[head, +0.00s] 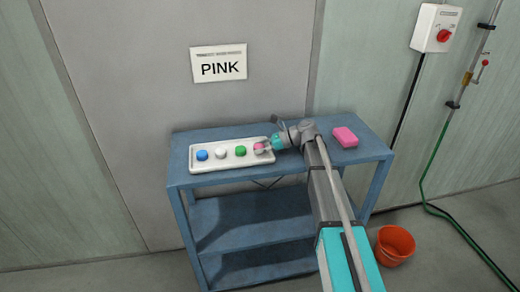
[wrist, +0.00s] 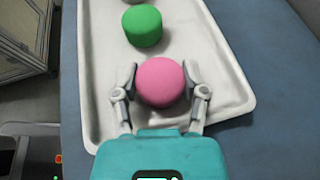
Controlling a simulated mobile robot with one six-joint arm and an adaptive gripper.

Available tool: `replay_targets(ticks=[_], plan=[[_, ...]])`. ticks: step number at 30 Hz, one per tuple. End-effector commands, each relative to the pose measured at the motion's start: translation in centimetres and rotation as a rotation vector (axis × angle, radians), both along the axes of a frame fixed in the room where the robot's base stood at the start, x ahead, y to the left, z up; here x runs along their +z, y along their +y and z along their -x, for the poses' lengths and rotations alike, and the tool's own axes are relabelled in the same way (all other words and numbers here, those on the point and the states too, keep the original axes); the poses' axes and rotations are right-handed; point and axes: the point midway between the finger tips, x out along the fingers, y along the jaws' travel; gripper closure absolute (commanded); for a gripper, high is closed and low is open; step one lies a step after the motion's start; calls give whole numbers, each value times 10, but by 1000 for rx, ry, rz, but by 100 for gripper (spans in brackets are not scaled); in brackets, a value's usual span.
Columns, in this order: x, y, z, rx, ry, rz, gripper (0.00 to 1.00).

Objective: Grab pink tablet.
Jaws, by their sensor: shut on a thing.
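The pink tablet (wrist: 160,82) is a round, short disc at the right end of the white tray (head: 213,164). My gripper (wrist: 160,88) is around it, with one finger touching each side, and is shut on it. In the head view the pink tablet (head: 259,147) shows only in part beside my gripper (head: 264,146). The green tablet (wrist: 142,26) stands apart from it in the tray, above it in the wrist view. I cannot tell whether the pink tablet touches the tray floor.
A white tablet (head: 221,153) and a blue tablet (head: 202,155) stand further left in the tray. A pink block (head: 345,137) lies on the blue cart (head: 181,177) at the right. A sign reading PINK (head: 219,67) hangs behind. An orange bucket (head: 395,245) stands on the floor.

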Motion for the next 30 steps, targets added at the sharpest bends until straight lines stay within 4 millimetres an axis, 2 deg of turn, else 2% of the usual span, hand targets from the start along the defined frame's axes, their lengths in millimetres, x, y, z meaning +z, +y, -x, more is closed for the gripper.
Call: replay_targets(ticks=[1, 2, 17, 29, 30], plan=[[0, 0, 0, 0, 0, 1, 83], [0, 0, 0, 0, 0, 1, 88], [6, 0, 0, 0, 0, 1, 88], [37, 0, 0, 0, 0, 0, 88], [42, -1, 7, 1, 0, 0, 88]])
